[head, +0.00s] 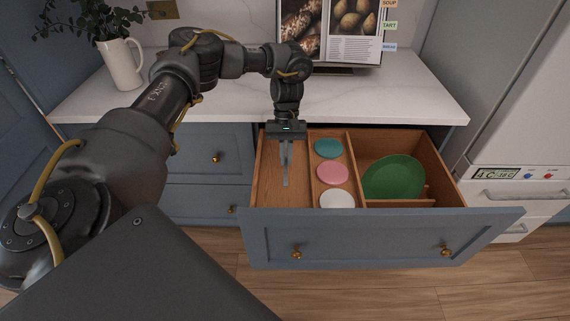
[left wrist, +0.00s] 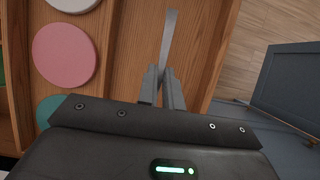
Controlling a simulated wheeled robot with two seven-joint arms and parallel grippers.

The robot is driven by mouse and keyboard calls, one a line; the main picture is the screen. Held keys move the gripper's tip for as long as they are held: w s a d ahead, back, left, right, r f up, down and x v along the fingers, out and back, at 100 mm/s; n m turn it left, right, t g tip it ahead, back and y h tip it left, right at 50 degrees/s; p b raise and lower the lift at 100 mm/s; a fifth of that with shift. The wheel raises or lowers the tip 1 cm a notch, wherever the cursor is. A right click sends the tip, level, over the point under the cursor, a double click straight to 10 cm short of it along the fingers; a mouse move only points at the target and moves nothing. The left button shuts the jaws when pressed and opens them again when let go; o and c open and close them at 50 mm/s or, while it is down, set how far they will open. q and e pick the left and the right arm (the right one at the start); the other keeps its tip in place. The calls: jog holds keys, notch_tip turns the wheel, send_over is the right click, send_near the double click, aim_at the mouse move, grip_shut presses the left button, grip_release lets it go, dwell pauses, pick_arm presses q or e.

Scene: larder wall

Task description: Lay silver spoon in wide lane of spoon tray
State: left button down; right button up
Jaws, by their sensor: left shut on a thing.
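My left gripper (head: 286,158) is shut on the silver spoon (head: 285,179), a thin grey strip that points down toward the drawer's front. It hangs over the bare wooden left compartment (head: 268,178) of the open drawer. I cannot tell whether the spoon touches the wood. No separate spoon tray stands out from the drawer's compartments. My right gripper is not in view.
The middle compartment holds a teal disc (head: 328,148), a pink disc (head: 332,173) and a white disc (head: 337,198). A green plate (head: 394,177) lies in the right compartment. The drawer front (head: 370,240) faces me. A white jug (head: 121,63) stands on the countertop (head: 400,95).

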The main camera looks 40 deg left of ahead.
pick_arm(q)
jog(key=shift+w+a+f, duration=0.2)
jog(key=shift+a+f, duration=0.1)
jog(key=shift+f, duration=0.25)
notch_tip(320, 180, down, 2)
jog(key=shift+f, duration=0.45)
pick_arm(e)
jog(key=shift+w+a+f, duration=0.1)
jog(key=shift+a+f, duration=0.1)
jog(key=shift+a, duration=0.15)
pick_arm(q)
jog(key=shift+f, duration=0.1)
jog(key=c, duration=1.6)
grip_release()
jog(key=shift+o, duration=0.2)
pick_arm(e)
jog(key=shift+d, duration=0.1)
